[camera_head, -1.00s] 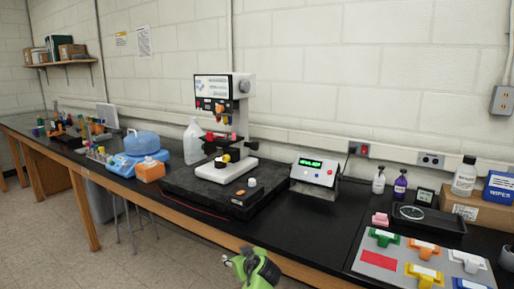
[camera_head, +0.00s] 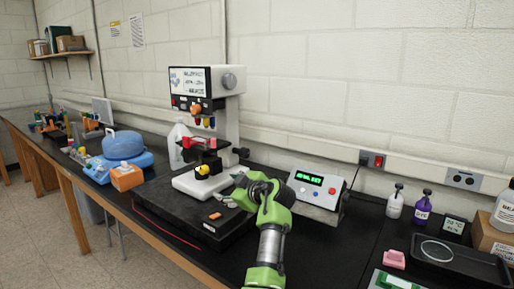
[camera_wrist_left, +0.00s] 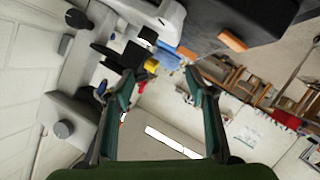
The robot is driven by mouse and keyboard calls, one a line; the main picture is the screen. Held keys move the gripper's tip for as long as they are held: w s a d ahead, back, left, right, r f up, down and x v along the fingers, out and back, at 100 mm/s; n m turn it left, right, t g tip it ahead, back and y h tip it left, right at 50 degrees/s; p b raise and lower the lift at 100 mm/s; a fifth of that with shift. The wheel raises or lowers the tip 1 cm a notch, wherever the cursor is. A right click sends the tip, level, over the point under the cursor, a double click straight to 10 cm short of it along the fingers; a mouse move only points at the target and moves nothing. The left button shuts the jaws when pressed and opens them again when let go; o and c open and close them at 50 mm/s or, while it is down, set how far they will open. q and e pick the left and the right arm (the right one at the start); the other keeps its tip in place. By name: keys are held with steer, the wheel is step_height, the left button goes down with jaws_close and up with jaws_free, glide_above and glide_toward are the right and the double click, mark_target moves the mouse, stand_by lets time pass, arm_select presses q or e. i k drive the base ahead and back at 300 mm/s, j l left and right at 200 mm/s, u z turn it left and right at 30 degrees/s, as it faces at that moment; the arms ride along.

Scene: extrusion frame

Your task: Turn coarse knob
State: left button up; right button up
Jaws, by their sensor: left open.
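A white instrument (camera_head: 228,118) stands on a dark slab, with a display box at its top. A large grey knob (camera_head: 229,80) is on the side of that box and also shows in the left wrist view (camera_wrist_left: 63,129). A small black knob (camera_head: 241,152) sits lower on the column. A yellow knob (camera_head: 203,170) is low at the front and shows in the left wrist view (camera_wrist_left: 151,66). I cannot tell which is the coarse knob. My left gripper (camera_head: 241,188) is open and empty, in front and right of the instrument base; its fingers (camera_wrist_left: 159,75) show apart.
A control box (camera_head: 316,187) with a green display stands right of the gripper. The slab (camera_head: 180,218) carries a small orange block (camera_head: 215,216). Pump bottles (camera_head: 395,202) and a black tray (camera_head: 470,268) are farther right. A blue container (camera_head: 124,146) stands left.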

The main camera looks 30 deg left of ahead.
mark_target(243, 153)
steer(key=i+j, duration=0.1)
steer(key=i, duration=0.8)
steer(key=j, duration=0.95)
steer(key=i, duration=0.05)
